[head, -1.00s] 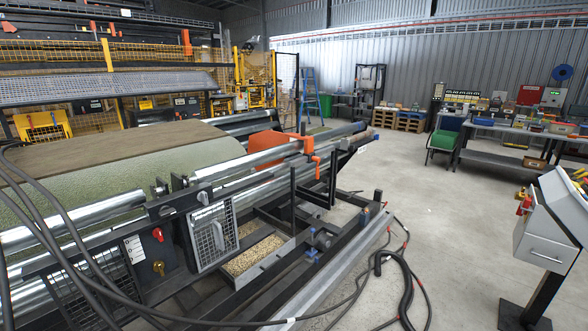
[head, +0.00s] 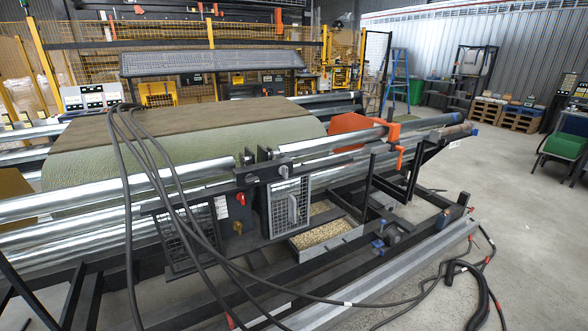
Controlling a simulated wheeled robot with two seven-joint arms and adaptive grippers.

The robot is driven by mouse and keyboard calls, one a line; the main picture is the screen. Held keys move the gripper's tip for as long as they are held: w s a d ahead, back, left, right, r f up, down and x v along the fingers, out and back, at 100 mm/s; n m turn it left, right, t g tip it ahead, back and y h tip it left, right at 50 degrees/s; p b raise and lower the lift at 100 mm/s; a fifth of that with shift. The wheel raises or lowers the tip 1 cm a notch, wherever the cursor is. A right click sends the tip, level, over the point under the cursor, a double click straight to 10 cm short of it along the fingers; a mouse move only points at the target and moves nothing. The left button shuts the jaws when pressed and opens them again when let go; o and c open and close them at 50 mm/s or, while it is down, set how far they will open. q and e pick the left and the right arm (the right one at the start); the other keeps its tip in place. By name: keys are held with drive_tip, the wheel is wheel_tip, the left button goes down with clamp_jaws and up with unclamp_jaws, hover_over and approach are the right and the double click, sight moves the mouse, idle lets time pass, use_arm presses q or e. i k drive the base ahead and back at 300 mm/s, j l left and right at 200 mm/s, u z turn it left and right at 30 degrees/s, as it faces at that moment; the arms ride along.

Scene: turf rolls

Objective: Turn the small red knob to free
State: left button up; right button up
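The small red knob (head: 240,198) is on a dark panel (head: 230,215) at the front of the turf roll machine, near the middle of the head view. A white label (head: 221,207) with small markings is to its left; they are too small to read. A brass-coloured part (head: 238,227) sits below the knob. The knob's exact setting cannot be told at this size. Neither of my grippers shows in the head view.
A grey mesh door with a handle (head: 290,207) is right of the panel. Black cables (head: 129,200) hang across the machine's front left and run along the floor. A tray of grain-like pieces (head: 322,235) is low down.

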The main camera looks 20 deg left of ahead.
sight(241, 197)
drive_tip(key=u, duration=1.55)
